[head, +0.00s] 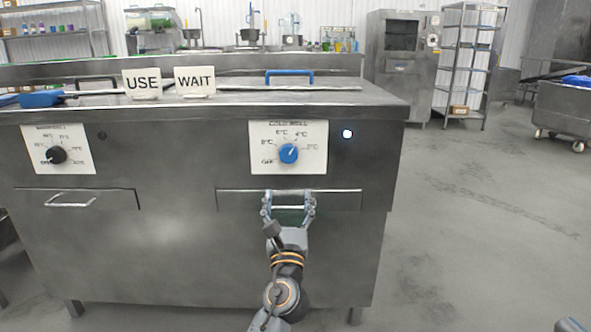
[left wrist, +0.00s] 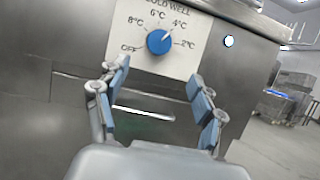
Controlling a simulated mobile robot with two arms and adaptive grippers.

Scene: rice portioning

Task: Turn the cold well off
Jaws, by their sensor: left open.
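The cold well's blue knob (head: 288,153) sits on a white dial plate (head: 262,165) on the counter front. Its white pointer aims up and right, toward the 4°C mark; OFF is at the lower left. In the left wrist view the knob (left wrist: 158,41) shows ahead, beyond the fingertips. A round indicator light (head: 347,133) right of the plate glows white. My left gripper (head: 288,198) is open and empty, below the dial plate and in front of the drawer handle area. It is apart from the knob. My right gripper is not visible.
A second dial with a black knob (head: 56,155) is at the left. USE (head: 142,80) and WAIT (head: 195,77) signs stand on the counter top. A drawer handle (head: 72,200) juts out at the left. Floor (head: 480,230) is clear at the right.

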